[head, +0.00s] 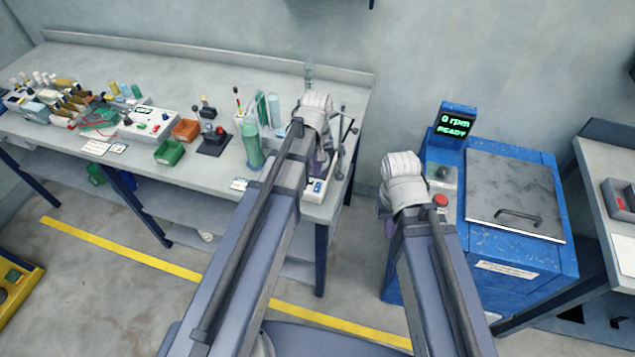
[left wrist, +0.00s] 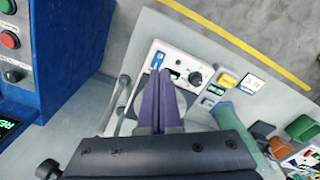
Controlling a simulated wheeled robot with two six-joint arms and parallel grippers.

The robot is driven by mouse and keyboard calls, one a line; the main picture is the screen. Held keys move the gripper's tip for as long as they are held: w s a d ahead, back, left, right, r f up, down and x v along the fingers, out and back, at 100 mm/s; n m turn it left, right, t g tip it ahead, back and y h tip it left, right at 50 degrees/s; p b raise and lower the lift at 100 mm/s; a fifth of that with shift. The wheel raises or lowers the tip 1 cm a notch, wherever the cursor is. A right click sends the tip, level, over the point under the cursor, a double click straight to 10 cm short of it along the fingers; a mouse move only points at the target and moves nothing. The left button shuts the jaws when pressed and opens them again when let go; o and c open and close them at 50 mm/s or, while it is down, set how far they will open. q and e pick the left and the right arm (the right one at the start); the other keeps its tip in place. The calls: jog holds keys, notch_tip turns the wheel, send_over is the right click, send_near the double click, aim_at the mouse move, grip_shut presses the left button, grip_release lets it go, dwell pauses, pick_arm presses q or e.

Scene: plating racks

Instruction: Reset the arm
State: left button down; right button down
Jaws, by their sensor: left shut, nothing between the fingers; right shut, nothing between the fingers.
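My left gripper (head: 319,162) is at the right end of the long bench, partly behind my own arm. In the left wrist view its two purple fingers (left wrist: 160,102) are together with nothing between them. They are above a small white device (left wrist: 182,66) with a dark knob, which also shows in the head view (head: 315,189); I cannot tell if they touch it. My right gripper (head: 381,207) is by the left side of the blue machine (head: 520,262), mostly hidden by my right arm. The part that shows is purple, and nothing is seen held in it.
The long bench (head: 215,80) carries a green cylinder (head: 251,146), a green bin (head: 169,152), an orange bin (head: 186,130) and a crowded rack at left. The blue machine has a closed grey lid (head: 515,190) and a display (head: 455,122) reading "0 rpm READY". Another table stands at far right.

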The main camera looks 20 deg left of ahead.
dwell(0.3)
pick_arm(q)
jog(key=s+d+f+m+y+b, duration=0.1)
jog(key=s+d+f+m+b, duration=0.2)
jog(key=s+d+m, duration=0.6)
jog(key=s+d, duration=0.1)
jog(key=s, duration=0.4)
jog(key=shift+s+d+f+b, duration=0.15)
jog(key=shift+d+f+b, duration=0.1)
jog(key=shift+f+b, duration=0.15)
jog(key=w+a+r+n+p, duration=0.1)
jog(key=w+a+r+p, duration=0.4)
jog(key=w, duration=0.3)
jog(key=w+a+r+n+h+p, duration=0.1)
jog(key=w+a+r+n+p, duration=0.1)
jog(key=w+a+r+p, duration=0.3)
jog(key=w+r+p, duration=0.1)
jog(key=w, duration=0.2)
jog(key=shift+a, duration=0.2)
jog(key=shift+f, duration=0.25)
